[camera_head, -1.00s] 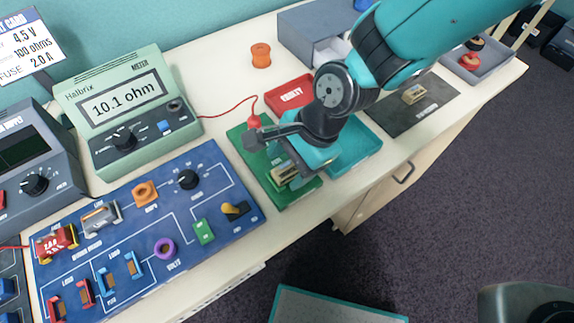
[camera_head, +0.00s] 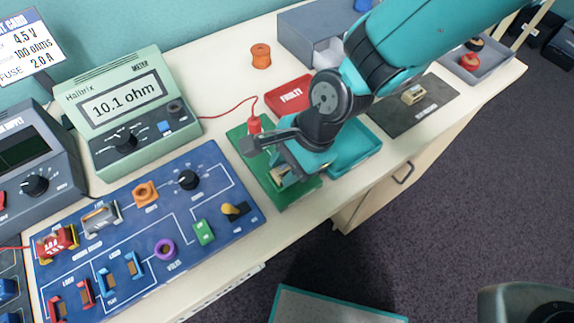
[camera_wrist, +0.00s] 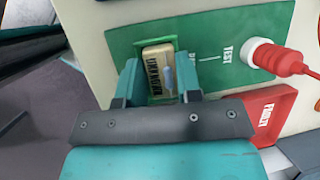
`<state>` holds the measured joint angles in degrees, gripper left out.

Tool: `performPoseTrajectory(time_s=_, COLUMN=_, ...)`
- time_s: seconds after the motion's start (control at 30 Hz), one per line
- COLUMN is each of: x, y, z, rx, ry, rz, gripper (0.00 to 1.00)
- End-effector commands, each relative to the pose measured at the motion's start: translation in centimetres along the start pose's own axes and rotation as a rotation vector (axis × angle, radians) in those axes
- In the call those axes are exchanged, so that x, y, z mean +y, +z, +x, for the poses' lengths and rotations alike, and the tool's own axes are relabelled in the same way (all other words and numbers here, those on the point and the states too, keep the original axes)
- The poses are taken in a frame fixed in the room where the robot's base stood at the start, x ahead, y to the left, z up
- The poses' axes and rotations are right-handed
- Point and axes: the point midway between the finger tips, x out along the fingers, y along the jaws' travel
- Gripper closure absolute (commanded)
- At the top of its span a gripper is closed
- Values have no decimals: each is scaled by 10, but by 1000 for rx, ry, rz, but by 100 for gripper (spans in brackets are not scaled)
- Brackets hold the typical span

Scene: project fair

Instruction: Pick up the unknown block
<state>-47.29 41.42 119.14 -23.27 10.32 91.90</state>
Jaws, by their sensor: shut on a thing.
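The unknown block (camera_wrist: 154,66) is a small tan block with dark lettering, in the wrist view. It is at the green test board (camera_wrist: 215,50), which also shows in the head view (camera_head: 246,133). My gripper (camera_wrist: 160,80) has one teal finger on each side of the block and is shut on it. I cannot tell whether the block is lifted clear of its seat. In the head view my gripper (camera_head: 290,172) is low over the board's near end and hides most of the block.
The meter (camera_head: 128,110) reads 10.1 ohm. A red probe (camera_head: 254,125) with a cable stands at the board's far end. A red FAULTY tray (camera_head: 290,95) and a teal tray (camera_head: 356,148) flank my gripper. A blue circuit board (camera_head: 150,225) lies left. A dark mat (camera_head: 415,115) holds another block.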

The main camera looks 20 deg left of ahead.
Motion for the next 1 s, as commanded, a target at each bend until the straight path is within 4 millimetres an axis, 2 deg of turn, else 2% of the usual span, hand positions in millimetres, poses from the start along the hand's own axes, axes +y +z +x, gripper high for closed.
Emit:
performPoseTrajectory(time_s=0.17, x=-3, y=5, z=-13, rx=0, ry=-4, rz=-2, gripper=100)
performPoseTrajectory(time_s=0.27, x=-6, y=12, z=-30, rx=1, ry=-7, rz=-3, gripper=100)
performPoseTrajectory(time_s=0.5, x=-18, y=40, z=-98, rx=0, ry=-9, rz=-4, gripper=100)
performPoseTrajectory(time_s=0.7, x=-26, y=60, z=-146, rx=1, ry=-6, rz=-2, gripper=100)
performPoseTrajectory(time_s=0.8, x=-29, y=67, z=-163, rx=1, ry=-5, rz=-2, gripper=100)
performPoseTrajectory(time_s=1.0, x=-32, y=75, z=-182, rx=0, ry=-2, rz=0, gripper=100)
